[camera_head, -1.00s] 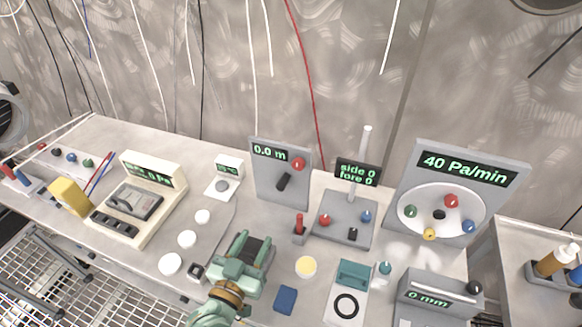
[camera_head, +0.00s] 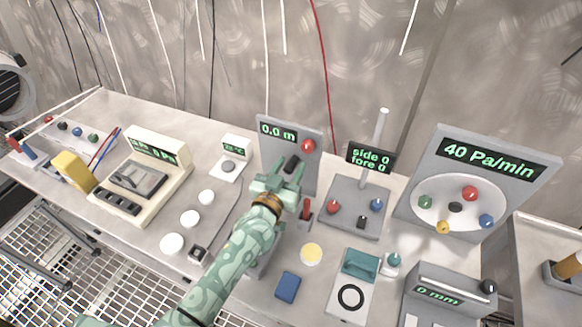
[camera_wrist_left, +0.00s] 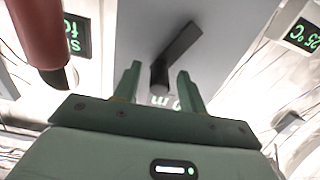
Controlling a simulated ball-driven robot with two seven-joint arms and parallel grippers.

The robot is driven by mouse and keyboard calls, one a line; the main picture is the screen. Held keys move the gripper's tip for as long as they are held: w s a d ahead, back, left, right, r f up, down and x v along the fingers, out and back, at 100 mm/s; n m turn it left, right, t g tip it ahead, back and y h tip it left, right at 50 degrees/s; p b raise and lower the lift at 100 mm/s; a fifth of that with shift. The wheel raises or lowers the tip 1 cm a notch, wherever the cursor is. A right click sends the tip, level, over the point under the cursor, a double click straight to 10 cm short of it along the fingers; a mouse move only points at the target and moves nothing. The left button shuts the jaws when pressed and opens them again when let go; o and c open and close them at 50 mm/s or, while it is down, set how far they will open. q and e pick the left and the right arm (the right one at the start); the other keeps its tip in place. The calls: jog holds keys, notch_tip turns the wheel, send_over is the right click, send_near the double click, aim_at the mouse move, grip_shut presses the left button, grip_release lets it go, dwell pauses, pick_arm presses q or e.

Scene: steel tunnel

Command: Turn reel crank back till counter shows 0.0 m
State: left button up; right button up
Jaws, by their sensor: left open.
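The grey reel panel (camera_head: 265,155) stands upright at the back of the bench, and its green counter (camera_head: 278,131) reads 0.0 m. A black crank-like bar (camera_head: 292,163) and a red knob (camera_head: 308,146) are on its face. My left gripper (camera_head: 284,180) is open and empty just in front of the panel, below the black bar. In the left wrist view, the black bar (camera_wrist_left: 180,47) slants beyond the open fingertips (camera_wrist_left: 160,78), with its lower end between them in the picture. I see no contact. The right gripper is out of view.
A red upright lever (camera_head: 306,210) stands close to the right of my left gripper; a large red cylinder (camera_wrist_left: 35,35) is near in the wrist view. A joystick box (camera_head: 345,220) is further right. A small display (camera_head: 236,146) is left.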

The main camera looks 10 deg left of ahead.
pick_arm(q)
jog(key=shift+w+d, duration=0.1)
jog(key=shift+w, duration=0.45)
jog(key=shift+c, duration=0.3)
jog(key=c, duration=0.8)
jog(key=shift+a+r+n+p, duration=0.35)
jog(key=shift+n+p, duration=0.2)
jog(key=shift+n, duration=0.15)
jog(key=shift+a+n, duration=0.3)
jog(key=shift+n, duration=0.3)
jog(key=shift+w+a+f+n+p, duration=0.15)
jog(key=shift+a+n+p, duration=0.2)
jog(key=shift+n, duration=0.55)
jog(key=o, duration=0.9)
jog(key=shift+c, duration=0.2)
